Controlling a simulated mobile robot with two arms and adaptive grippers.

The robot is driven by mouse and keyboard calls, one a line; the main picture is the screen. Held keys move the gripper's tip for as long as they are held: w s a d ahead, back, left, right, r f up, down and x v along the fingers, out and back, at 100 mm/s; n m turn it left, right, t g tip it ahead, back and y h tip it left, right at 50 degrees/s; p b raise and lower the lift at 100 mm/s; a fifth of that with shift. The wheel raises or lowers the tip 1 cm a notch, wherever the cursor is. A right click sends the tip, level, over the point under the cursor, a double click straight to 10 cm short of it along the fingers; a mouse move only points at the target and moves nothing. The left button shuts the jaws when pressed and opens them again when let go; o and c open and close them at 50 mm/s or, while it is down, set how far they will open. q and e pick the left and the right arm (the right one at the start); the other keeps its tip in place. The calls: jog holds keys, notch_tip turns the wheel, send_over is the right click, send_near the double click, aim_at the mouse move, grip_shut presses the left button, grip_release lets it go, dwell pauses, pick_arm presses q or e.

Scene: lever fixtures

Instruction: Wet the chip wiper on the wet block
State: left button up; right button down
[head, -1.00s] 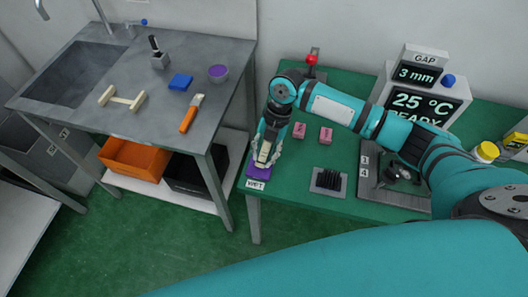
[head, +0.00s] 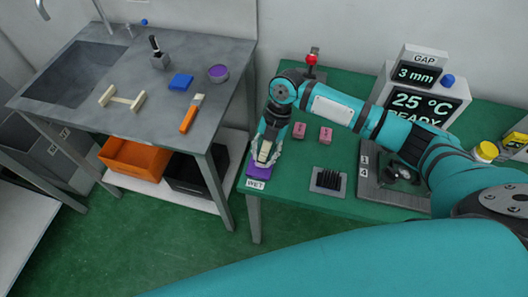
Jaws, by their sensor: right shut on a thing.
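The wet block (head: 257,173) is a purple pad at the near left edge of the green table, behind a white "WET" label (head: 255,184). My right gripper (head: 266,155) points down over the block and is shut on the chip wiper (head: 264,151), a pale piece between the fingers. The wiper's lower end is at the block; whether it touches cannot be told from this angle. The gripper hides part of the block's far side. My left gripper is not in view.
Two pink blocks (head: 325,135) and a black comb-like holder (head: 328,181) stand right of the gripper. Behind are a red-knobbed lever (head: 312,60) and a display (head: 418,102). A grey sink bench (head: 150,125) with a scraper (head: 192,113) stands left, across a gap.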

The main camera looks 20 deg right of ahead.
aim_at(264, 147)
jog(key=shift+s, duration=0.1)
notch_tip(264, 147, up, 7)
jog(key=p, duration=0.6)
dwell(0.3)
dwell(0.7)
